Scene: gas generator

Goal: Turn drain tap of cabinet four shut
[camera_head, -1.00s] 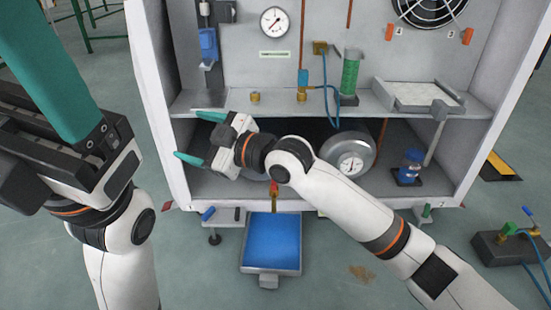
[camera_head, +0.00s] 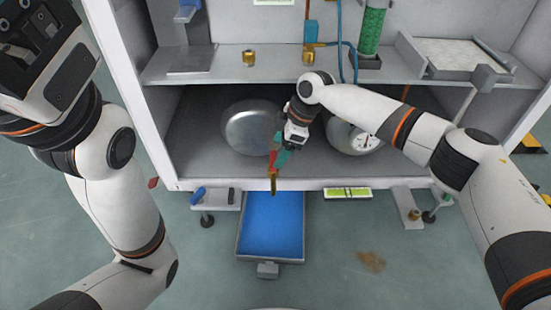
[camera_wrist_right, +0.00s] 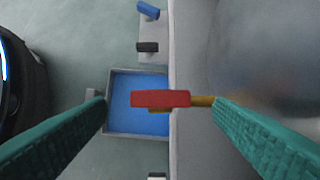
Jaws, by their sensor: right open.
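The drain tap has a red handle (camera_head: 272,160) on a brass body (camera_head: 274,184) at the cabinet's (camera_head: 330,184) lower front edge. My right gripper (camera_head: 280,148) is at the tap, its teal fingers pointing down. In the right wrist view, the red handle (camera_wrist_right: 160,98) lies crosswise between the two open fingers, with a gap on each side. The brass stem (camera_wrist_right: 203,101) runs right, close to the right fingertip; contact cannot be told. My left gripper's housing (camera_head: 45,60) is at the upper left, with its fingers out of view.
A blue tray (camera_head: 270,225) lies below the tap. A shelf (camera_head: 220,66) runs above. A green level (camera_head: 347,193) is right of the tray.

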